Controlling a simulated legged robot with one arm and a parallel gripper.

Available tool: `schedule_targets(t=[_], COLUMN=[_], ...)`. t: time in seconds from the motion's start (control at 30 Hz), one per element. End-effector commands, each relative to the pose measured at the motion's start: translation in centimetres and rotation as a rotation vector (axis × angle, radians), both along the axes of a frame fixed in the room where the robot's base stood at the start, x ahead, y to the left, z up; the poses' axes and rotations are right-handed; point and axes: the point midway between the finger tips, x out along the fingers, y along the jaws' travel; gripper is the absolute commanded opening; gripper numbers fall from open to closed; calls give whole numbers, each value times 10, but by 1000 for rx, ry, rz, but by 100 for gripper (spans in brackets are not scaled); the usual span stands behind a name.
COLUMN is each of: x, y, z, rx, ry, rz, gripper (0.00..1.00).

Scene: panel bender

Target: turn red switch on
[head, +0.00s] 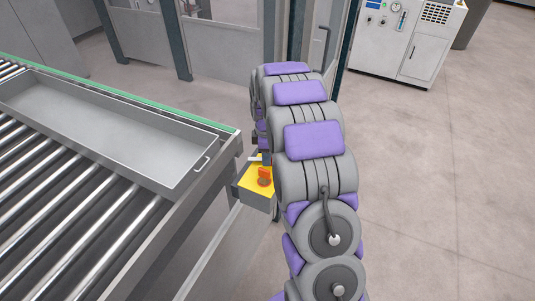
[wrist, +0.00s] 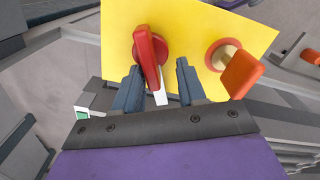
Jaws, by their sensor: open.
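The red switch (wrist: 150,58) is a rotary knob with a long handle on a yellow panel (wrist: 190,20) in the wrist view. My gripper (wrist: 160,75) is open, with one finger on each side of the handle's lower end; I cannot tell whether either finger touches it. A white mark shows on the panel below the handle. In the head view the yellow panel (head: 251,184) sits on a grey box beside the conveyor. My arm hides part of the box and the gripper there.
An orange knob (wrist: 240,72) stands on the same panel, right of the gripper; it also shows in the head view (head: 264,176). A roller conveyor (head: 90,215) with a grey tray (head: 110,127) is at left. Open floor lies at right, before a white cabinet (head: 405,45).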

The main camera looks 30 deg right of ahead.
Motion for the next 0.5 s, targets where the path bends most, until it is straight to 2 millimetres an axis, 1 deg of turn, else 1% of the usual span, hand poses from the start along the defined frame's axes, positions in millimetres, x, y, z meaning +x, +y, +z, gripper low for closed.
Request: schedule_targets(t=[0.07,0.23,0.4,0.5], x=[0,-1,0,2], y=[-5,-13,-8,-6], z=[-1,-2,-1,-1], rx=[5,12,5,1], ry=[1,2,1,-2], rz=[-3,-3,-3,-3], gripper=[40,24,8,0])
